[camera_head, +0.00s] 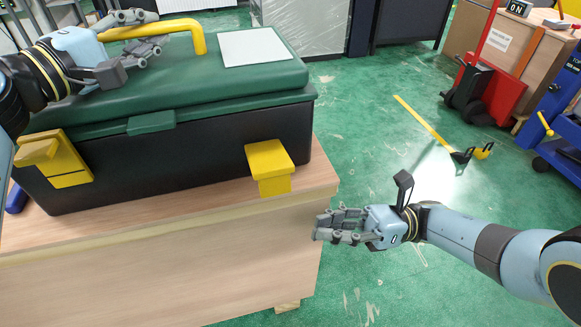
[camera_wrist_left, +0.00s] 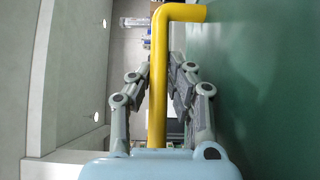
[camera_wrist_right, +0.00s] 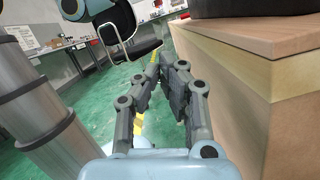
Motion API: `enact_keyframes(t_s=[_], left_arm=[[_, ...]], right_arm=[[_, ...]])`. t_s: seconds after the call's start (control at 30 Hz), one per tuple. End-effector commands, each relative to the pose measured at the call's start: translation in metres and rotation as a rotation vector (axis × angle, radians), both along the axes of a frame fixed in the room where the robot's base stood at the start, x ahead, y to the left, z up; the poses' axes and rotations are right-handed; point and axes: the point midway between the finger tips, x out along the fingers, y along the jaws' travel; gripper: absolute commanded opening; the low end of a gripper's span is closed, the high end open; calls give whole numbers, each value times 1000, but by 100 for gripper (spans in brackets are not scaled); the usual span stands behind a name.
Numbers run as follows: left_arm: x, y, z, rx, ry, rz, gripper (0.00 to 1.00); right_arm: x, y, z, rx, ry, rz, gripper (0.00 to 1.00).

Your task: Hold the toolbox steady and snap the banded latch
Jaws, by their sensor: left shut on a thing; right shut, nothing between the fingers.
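The toolbox (camera_head: 200,150), black with a green lid, sits on a wooden-topped bench. Two yellow latches are on its front: a left latch (camera_head: 68,170) and a right latch (camera_head: 270,168). Both have a flap sticking outward.
The wooden bench (camera_head: 170,280) has its right edge near my right gripper. A white panel (camera_head: 253,47) lies on the lid. Green floor is open to the right. A red hand truck (camera_head: 480,80) and a blue jack (camera_head: 560,140) stand further off. The right wrist view shows a chair (camera_wrist_right: 125,30).

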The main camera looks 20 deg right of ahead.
Motion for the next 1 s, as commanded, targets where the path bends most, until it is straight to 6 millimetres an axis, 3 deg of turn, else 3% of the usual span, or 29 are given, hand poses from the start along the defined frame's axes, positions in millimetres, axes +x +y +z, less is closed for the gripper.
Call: enact_keyframes(t_s=[0.3, 0.6, 1.0], left_arm=[[0, 0, 2, -5, -2, 0, 0], [0, 0, 2, -4, -3, 0, 0], [0, 0, 3, -5, -4, 1, 0]], right_arm=[[4, 64, 19, 4, -4, -1, 0], [13, 61, 50, 2, -2, -1, 0], [14, 61, 55, 3, 0, -1, 0]])
